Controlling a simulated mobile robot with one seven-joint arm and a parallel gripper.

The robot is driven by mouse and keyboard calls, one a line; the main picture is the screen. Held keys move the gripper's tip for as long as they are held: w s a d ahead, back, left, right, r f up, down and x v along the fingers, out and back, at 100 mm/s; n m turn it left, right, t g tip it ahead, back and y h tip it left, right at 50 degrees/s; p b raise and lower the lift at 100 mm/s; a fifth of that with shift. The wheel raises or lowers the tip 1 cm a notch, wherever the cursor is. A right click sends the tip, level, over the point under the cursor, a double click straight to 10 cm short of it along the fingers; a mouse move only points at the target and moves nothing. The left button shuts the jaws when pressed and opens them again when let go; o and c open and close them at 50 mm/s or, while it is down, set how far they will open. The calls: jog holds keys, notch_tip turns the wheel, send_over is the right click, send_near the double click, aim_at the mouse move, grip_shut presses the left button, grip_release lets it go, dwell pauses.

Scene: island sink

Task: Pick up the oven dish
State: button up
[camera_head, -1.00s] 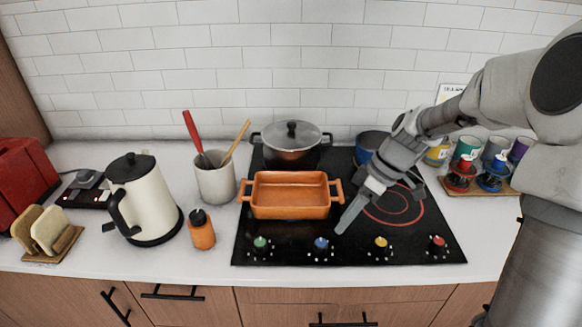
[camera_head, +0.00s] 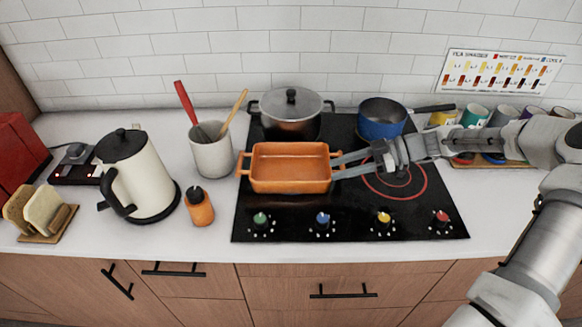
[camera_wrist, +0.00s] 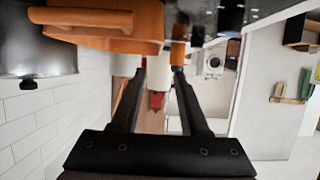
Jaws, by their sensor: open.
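The orange rectangular oven dish (camera_head: 290,184) sits on the black cooktop, with a handle on its left and right ends. In the wrist view its side (camera_wrist: 146,25) and near handle (camera_wrist: 82,18) show along the top edge. My gripper (camera_head: 338,167) reaches in from the right, and its two fingertips are beside the dish's right handle. It is open, with a gap between the fingers, and holds nothing. The wrist view shows the fingers (camera_wrist: 158,68) offset from the handle, not around it. I cannot tell if they touch the dish.
A lidded pot (camera_head: 290,112) stands behind the dish, and a blue saucepan (camera_head: 381,120) is behind my gripper. A utensil crock (camera_head: 212,152), an orange mill (camera_head: 200,208) and a kettle (camera_head: 143,180) stand left. Knobs (camera_head: 322,219) line the cooktop's front.

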aim_at(291, 182)
jog(key=p+x, duration=0.1)
jog(key=x, duration=0.6)
jog(key=p+x, duration=0.1)
jog(key=x, duration=0.5)
jog(key=shift+a+f, duration=0.25)
jog(key=shift+f, duration=0.1)
grip_shut()
jog(key=shift+r, duration=0.1)
dwell(0.7)
